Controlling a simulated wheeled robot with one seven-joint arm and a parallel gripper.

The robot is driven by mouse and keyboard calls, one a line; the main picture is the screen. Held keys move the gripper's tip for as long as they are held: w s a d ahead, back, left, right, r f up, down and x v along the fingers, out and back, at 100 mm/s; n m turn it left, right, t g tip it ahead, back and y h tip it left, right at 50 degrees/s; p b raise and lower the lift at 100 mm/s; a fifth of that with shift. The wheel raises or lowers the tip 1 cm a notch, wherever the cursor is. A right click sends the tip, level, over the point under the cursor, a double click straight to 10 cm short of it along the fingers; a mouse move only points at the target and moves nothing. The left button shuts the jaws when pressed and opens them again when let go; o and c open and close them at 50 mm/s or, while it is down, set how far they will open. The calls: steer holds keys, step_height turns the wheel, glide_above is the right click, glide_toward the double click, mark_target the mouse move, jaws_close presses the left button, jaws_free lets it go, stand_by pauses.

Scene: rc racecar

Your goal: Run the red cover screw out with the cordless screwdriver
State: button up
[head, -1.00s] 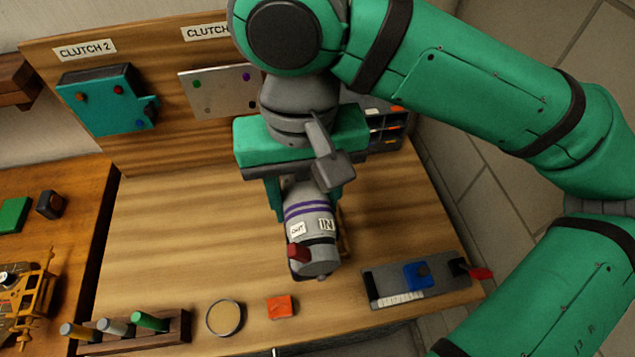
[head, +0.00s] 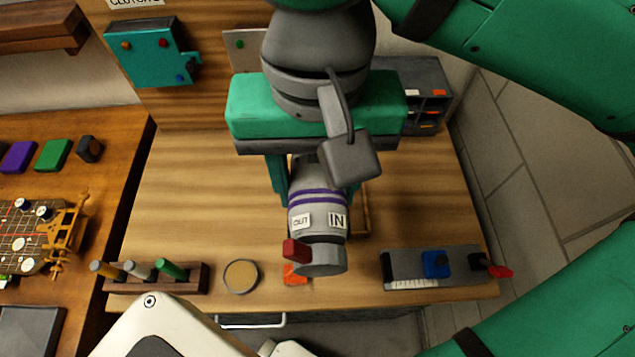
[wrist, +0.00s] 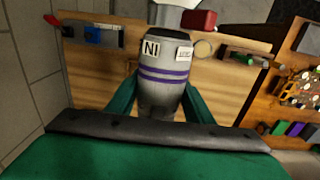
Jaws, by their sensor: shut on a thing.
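The cordless screwdriver (head: 318,212) is grey with purple bands, OUT and IN labels and a red part (head: 295,251) at its near end. My gripper (head: 315,182) is shut around its body and holds it above the wooden bench; it also shows in the wrist view (wrist: 160,80). Its bit is not clearly visible. A partly cropped car assembly (head: 25,238) lies at the left, with a small red-topped piece (head: 20,204) among blue and white ones. The teal plate (head: 150,60) on the back board also carries a red dot. I cannot tell which red piece is the cover screw.
A rack with coloured pegs (head: 185,280), a round dish (head: 241,276), an orange piece (head: 294,279) and a grey fixture with a blue block (head: 437,263) line the front edge. Green (head: 53,155) and purple (head: 18,157) blocks sit left. The bench middle is mostly clear.

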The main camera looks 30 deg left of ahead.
steer(key=shift+w+r, duration=0.1)
steer(key=shift+r, duration=1.1)
